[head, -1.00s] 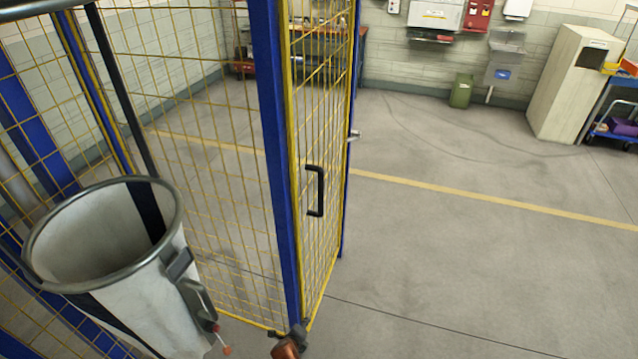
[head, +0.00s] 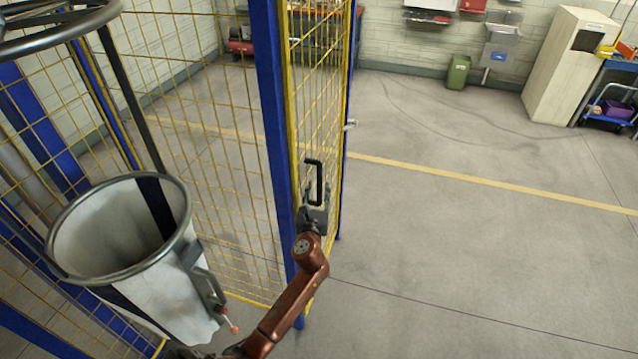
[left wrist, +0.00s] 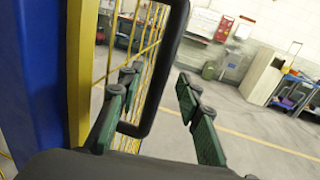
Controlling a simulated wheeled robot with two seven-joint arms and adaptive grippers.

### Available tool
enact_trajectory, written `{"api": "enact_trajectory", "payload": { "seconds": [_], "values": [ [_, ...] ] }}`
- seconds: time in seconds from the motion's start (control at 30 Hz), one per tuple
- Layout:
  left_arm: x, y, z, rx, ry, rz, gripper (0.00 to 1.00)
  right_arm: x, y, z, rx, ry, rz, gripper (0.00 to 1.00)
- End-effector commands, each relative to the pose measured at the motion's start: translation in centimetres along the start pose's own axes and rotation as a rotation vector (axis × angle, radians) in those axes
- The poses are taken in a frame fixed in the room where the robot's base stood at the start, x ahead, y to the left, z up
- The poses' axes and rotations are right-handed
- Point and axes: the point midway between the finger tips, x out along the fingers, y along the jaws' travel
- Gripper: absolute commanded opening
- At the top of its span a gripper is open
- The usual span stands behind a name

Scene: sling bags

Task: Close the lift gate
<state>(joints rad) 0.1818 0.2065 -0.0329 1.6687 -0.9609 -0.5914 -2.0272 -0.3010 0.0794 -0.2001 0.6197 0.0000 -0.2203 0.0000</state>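The lift gate (head: 322,115) is a yellow mesh panel beside a blue post, seen at a steep angle; it stands ajar or edge-on, and I cannot tell how far. Its black handle (head: 316,180) is an upright bar on the near face and also shows large in the left wrist view (left wrist: 168,75). My left gripper (head: 315,212) is at the handle's lower end. In the left wrist view its green fingers (left wrist: 158,105) are spread, with the handle's lower part between them, and not closed on it. My right gripper is not in view.
A white sling bag with a metal rim (head: 118,285) stands at the lower left, close to my arm. Yellow mesh fencing (head: 215,150) with blue posts (head: 272,120) fills the left. The floor (head: 460,240) on the right is clear. A green bin (head: 458,72) and a cabinet (head: 565,65) stand behind.

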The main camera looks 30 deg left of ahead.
Motion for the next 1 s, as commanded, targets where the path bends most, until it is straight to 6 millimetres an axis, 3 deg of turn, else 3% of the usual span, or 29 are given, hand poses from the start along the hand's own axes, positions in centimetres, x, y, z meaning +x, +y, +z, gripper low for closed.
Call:
{"api": "enact_trajectory", "payload": {
  "seconds": [0.2,0.57,1.0],
  "values": [
    [2.7,0.0,0.0,-0.002,0.000,-0.001,0.33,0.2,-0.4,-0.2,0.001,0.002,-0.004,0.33],
    [3.4,-0.1,-0.1,-0.002,0.001,-0.002,0.33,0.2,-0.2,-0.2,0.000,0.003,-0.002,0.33],
    [3.4,0.0,-0.1,-0.002,0.001,-0.001,0.04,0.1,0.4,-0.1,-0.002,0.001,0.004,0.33]
  ]
}}
